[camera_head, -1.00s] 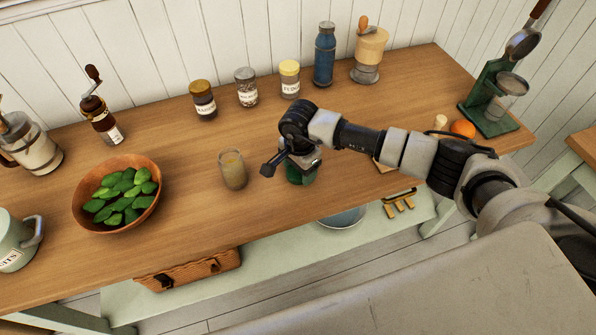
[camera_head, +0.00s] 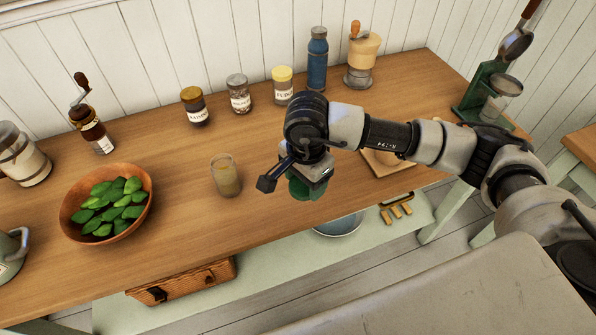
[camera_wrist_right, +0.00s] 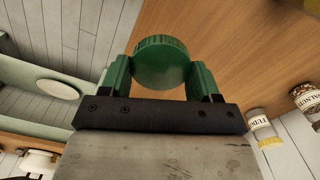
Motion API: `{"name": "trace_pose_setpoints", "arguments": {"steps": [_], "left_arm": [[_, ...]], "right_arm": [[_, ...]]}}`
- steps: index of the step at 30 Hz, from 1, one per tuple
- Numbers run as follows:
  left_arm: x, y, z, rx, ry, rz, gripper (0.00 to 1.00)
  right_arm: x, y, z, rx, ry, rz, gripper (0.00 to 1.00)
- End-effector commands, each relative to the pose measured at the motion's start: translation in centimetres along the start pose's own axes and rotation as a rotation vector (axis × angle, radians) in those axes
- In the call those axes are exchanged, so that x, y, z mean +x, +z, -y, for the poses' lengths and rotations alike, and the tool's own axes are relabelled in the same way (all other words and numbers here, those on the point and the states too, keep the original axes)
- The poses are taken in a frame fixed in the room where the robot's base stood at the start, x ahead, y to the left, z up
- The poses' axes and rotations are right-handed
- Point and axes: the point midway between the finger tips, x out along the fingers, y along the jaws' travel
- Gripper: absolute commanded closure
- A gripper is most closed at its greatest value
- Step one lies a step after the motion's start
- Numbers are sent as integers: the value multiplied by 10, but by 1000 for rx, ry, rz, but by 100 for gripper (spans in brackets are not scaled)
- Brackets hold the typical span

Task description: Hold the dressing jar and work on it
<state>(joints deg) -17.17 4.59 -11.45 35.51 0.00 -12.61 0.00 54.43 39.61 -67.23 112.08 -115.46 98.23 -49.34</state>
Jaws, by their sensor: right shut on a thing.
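My right gripper (camera_head: 304,186) is above the front part of the counter, pointing down, its green fingers partly hidden by the wrist. In the right wrist view it is shut on a round green lid (camera_wrist_right: 161,62) with a ridged rim; no jar shows under it. A glass jar (camera_head: 226,178) with yellowish contents, apparently the dressing jar, stands upright and seemingly uncovered on the counter, left of the right gripper and apart from it. My left gripper is out of view.
A wooden bowl of green leaves (camera_head: 138,218) is at the left on the counter (camera_head: 180,150). Several labelled jars, a blue bottle (camera_head: 317,60) and a grinder (camera_head: 361,60) line the back. A board (camera_head: 378,168) lies behind my right arm. A green press (camera_head: 478,100) stands right.

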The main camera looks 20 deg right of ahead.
Motion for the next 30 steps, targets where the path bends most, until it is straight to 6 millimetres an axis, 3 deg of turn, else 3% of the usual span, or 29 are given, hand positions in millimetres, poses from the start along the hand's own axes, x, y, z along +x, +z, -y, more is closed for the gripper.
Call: {"name": "trace_pose_setpoints", "arguments": {"steps": [9,23,26,30], "left_arm": [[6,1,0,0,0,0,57],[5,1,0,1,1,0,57],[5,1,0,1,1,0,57],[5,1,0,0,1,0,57]], "right_arm": [[-18,14,-27,0,0,-1,60],[-19,14,-29,-14,0,0,60],[-19,12,-32,-96,0,-1,60],[-19,4,-41,-355,0,-1,60]]}}
